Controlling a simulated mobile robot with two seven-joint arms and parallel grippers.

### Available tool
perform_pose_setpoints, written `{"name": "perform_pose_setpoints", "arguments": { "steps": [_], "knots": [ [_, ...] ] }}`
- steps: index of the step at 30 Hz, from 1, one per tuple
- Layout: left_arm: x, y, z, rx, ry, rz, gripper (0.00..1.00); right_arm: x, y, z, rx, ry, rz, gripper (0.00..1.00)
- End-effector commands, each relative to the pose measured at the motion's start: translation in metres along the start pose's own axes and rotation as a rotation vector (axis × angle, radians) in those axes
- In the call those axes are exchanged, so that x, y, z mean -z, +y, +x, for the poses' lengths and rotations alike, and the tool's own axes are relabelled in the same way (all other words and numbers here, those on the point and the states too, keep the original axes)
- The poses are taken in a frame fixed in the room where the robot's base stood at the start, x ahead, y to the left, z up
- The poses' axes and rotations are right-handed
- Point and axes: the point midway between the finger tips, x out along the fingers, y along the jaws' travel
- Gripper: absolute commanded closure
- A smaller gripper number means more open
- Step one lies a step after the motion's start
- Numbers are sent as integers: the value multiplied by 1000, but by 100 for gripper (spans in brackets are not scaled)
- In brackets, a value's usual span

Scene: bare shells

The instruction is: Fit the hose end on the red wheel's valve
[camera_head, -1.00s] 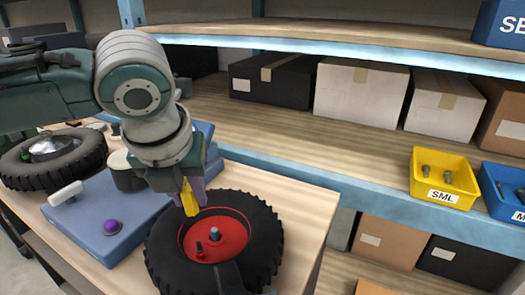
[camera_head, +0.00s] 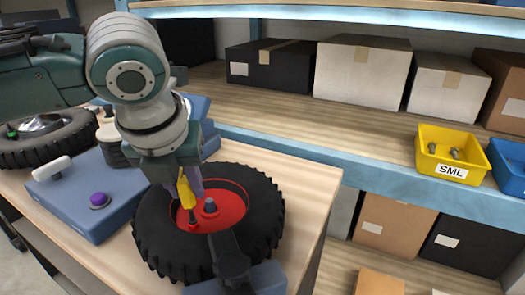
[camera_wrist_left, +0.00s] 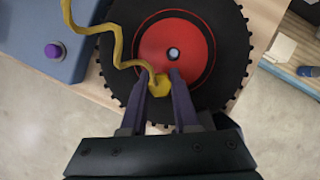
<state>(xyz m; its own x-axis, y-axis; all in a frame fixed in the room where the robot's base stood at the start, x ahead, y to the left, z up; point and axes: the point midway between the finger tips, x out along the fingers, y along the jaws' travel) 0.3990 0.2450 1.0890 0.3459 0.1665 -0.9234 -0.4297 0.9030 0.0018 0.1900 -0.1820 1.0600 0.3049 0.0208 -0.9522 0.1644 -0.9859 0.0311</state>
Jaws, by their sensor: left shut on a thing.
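The red wheel (camera_head: 235,201) lies flat on the bench, a black tyre around a red disc with a grey hub; it also shows in the wrist view (camera_wrist_left: 190,62). Its small dark valve (camera_head: 193,225) stands up from the disc near the hub. My left gripper (camera_head: 190,190) points down over the disc, shut on the yellow hose end (camera_head: 186,196). The hose end's tip is right at the valve's top; I cannot tell whether they touch. In the wrist view the hose end (camera_wrist_left: 158,84) hides the valve, and the yellow hose (camera_wrist_left: 118,42) trails up left.
A blue box-like unit (camera_head: 75,205) with a purple button (camera_head: 99,200) and a white handle stands left of the wheel. Another wheel (camera_head: 55,150) lies farther left. A dark bracket (camera_head: 230,262) reaches over the tyre's near side. A shelf with boxes and a yellow bin (camera_head: 447,155) stands behind.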

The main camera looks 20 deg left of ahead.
Motion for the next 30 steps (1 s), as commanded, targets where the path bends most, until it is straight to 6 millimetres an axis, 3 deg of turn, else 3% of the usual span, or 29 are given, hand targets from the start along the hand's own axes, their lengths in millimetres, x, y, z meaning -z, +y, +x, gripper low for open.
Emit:
{"name": "perform_pose_setpoints", "arguments": {
  "steps": [30],
  "knots": [
    [2,0,3,0,0,0,100,2,2,-7,-5,1,-4,23]
  ]
}}
